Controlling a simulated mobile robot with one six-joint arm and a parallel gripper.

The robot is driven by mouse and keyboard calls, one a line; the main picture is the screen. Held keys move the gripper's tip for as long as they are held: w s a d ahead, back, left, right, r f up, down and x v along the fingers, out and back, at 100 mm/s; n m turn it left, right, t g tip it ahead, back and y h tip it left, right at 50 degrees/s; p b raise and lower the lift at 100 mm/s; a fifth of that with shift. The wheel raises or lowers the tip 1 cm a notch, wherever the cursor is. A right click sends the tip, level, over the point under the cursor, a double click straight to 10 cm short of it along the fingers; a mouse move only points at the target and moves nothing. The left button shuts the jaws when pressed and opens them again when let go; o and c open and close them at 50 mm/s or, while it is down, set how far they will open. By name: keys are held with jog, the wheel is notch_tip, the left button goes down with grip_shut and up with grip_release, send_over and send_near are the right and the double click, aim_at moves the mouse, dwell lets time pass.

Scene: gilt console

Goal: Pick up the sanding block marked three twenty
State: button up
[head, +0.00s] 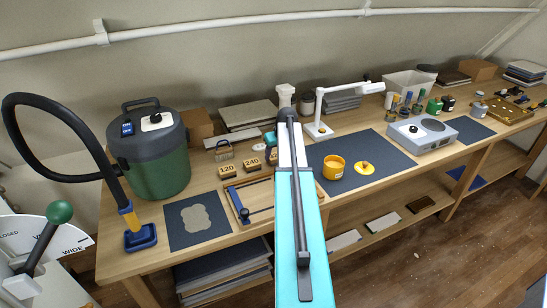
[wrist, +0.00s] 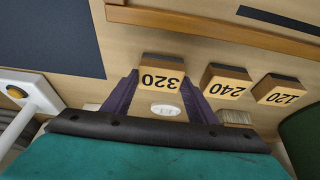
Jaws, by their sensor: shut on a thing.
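The sanding block marked 320 (wrist: 161,73) has a tan face and a dark top edge. In the wrist view it sits between the two purple fingers of my gripper (wrist: 161,86), which is shut on it. Its number appears upside down there. I cannot tell whether it touches the bench or is just above it. The 240 block (wrist: 226,82) and the 120 block (wrist: 279,90) stand beside it in a row. In the head view the 120 block (head: 227,170) and 240 block (head: 252,163) show left of my arm, which hides most of the 320 block.
A wooden tray with a blue-handled bar (head: 235,200) lies in front of the blocks. A green vacuum (head: 152,150) stands left. A white lamp (head: 320,128), a dark mat (head: 385,155) and a yellow pot (head: 333,168) are to the right.

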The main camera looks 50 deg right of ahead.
aim_at(274, 153)
jog(key=shift+r, duration=0.1)
jog(key=shift+r+b, duration=0.8)
jog(key=shift+r, duration=0.65)
jog(key=s+a+b, duration=0.1)
jog(key=s+a, duration=0.1)
jog(key=s, duration=0.2)
jog(key=s+a+r+b, duration=0.1)
jog(key=s+a, duration=0.1)
jog(key=s, duration=0.3)
jog(key=s+a+b, duration=0.2)
jog(key=s+a, duration=0.1)
jog(key=s, duration=0.2)
jog(key=shift+s+a+r, duration=0.1)
jog(key=shift+s+r, duration=0.05)
jog(key=shift+r, duration=0.2)
jog(key=o, duration=0.4)
jog(key=shift+c, duration=1.3)
